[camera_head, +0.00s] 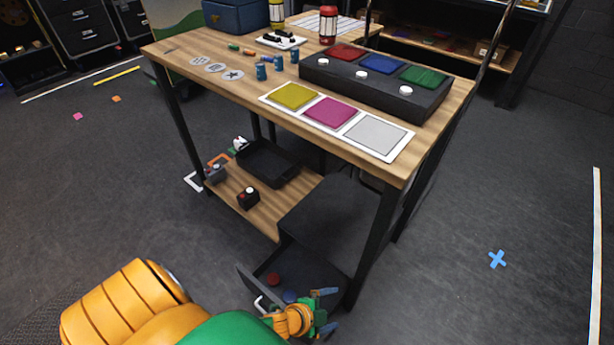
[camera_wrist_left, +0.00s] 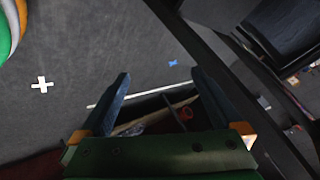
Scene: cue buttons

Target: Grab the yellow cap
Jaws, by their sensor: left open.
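I cannot make out a yellow cap in either view. A dark cabinet (camera_head: 322,216) stands under the table with its drawer (camera_head: 318,277) pulled open. A round red piece (camera_head: 273,279) and a blue piece (camera_head: 290,296) lie in the drawer. My left gripper (camera_head: 326,311) is low, at the drawer's front right, and hides part of it. In the left wrist view its fingers (camera_wrist_left: 160,78) are spread with nothing gripped between them. A small red thing (camera_wrist_left: 185,113) shows beyond them, too unclear to name. My right gripper is in neither view.
The wooden table (camera_head: 235,85) stands over the cabinet, its dark legs close by. A console (camera_head: 375,85) with red, blue and green pads and a white card (camera_head: 400,150) lie on top. A lower shelf (camera_head: 228,190) holds a dark tray. Floor at right is open.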

